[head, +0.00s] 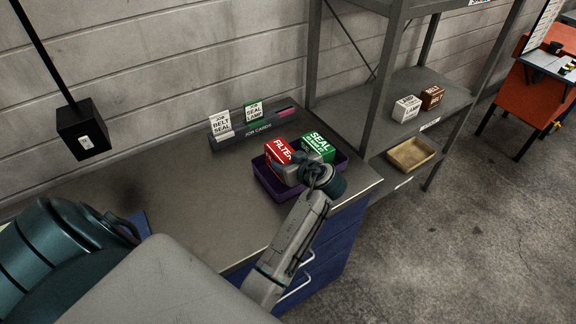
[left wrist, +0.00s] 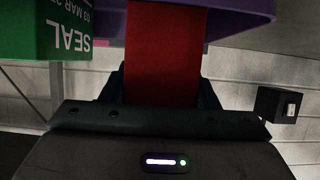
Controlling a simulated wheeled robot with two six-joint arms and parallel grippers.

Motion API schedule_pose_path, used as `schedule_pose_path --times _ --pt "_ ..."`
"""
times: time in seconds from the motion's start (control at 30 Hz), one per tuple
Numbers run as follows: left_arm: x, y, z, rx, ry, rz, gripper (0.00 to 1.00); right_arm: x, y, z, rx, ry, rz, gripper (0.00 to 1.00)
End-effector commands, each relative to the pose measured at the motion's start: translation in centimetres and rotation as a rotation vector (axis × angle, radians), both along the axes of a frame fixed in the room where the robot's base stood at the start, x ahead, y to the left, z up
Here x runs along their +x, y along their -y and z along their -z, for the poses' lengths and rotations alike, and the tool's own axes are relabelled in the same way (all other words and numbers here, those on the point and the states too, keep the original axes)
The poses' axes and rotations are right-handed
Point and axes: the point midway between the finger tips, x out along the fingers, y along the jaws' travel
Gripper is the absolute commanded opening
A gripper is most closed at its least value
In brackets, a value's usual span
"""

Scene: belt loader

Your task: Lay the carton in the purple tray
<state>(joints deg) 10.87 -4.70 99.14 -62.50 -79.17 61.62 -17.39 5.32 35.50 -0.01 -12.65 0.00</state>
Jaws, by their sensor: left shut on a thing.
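The purple tray (head: 279,196) stands on the grey workbench near its right end. A red carton marked FILTER (head: 277,149) is at the tray's left side, and a green carton marked SEAL (head: 318,146) is at its right side. My left gripper (head: 289,172) reaches over the tray and is shut on the red carton, which shows between the fingers in the left wrist view (left wrist: 162,58). The green carton (left wrist: 45,32) is beside it there, and the tray's purple wall (left wrist: 235,10) is at the top. Whether the red carton touches the tray floor is hidden. My right gripper is not in view.
The bench (head: 180,190) is clear to the left. A grey shelf unit (head: 380,118) at the right holds a white carton (head: 406,108), a brown carton (head: 432,97) and a yellowish tray (head: 411,154).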

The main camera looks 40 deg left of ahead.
Motion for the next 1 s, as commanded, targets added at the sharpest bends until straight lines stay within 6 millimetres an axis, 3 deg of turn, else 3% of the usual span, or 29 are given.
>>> schedule_pose_path --times 0.23,0.4,0.57,0.6,0.67,0.7,1.0 --pt "0.0 0.0 2.9 0.001 -0.002 0.001 0.23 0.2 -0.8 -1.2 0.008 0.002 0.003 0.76" --pt "0.0 0.0 3.2 0.0 0.0 0.001 0.23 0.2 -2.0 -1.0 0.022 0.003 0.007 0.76" --pt "0.0 0.0 3.4 0.0 0.0 0.001 0.23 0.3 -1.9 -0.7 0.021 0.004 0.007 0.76" --pt "0.0 0.0 3.4 -0.001 -0.001 0.0 0.6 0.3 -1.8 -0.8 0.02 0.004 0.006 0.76" --pt "0.0 0.0 3.4 -0.001 -0.001 0.0 0.72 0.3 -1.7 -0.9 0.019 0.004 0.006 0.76" --pt "0.0 0.0 3.4 -0.001 -0.001 0.0 0.76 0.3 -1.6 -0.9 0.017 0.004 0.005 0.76" --pt "0.0 0.0 3.2 -0.001 -0.001 0.0 0.76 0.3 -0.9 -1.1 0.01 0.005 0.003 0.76"
